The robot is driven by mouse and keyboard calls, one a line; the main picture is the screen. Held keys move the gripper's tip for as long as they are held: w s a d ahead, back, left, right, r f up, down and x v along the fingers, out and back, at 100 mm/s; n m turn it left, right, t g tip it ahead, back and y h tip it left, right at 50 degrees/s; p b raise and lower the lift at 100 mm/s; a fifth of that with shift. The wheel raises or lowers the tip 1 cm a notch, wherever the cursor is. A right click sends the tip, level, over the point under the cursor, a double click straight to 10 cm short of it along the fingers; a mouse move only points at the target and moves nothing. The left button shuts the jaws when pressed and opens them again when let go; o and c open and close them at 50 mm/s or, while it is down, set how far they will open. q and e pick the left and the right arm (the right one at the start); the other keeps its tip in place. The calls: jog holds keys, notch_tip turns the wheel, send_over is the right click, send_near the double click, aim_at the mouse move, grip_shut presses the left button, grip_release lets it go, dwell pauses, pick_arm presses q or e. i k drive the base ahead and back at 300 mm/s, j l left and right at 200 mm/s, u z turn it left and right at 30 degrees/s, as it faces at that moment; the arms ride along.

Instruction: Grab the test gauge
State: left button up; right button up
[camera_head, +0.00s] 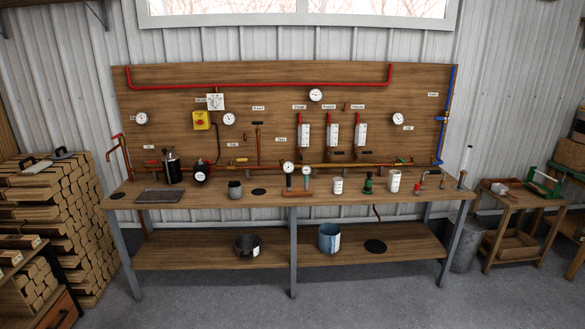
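Two small round white-faced gauges stand upright side by side on the workbench, near its middle. The left gauge (288,168) has a dark stem, and the right gauge (307,170) has a greenish stem. Both are at a small wooden block (297,193). More round dials are fixed on the wooden back panel (280,90), one of them at the top centre (316,95). Labels are too small to read, so I cannot tell which one is the test gauge. Neither of my grippers is in view.
The workbench (210,196) also bears a grey tray (160,196), a dark canister (173,168), white cans (394,181) and a green-and-black item (368,183). Red pipes run above. The lower shelf (190,255) holds a blue bucket (329,238). Stacked firewood (60,215) is left; open floor lies in front.

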aim_at(288, 167)
jog(key=i, duration=2.45)
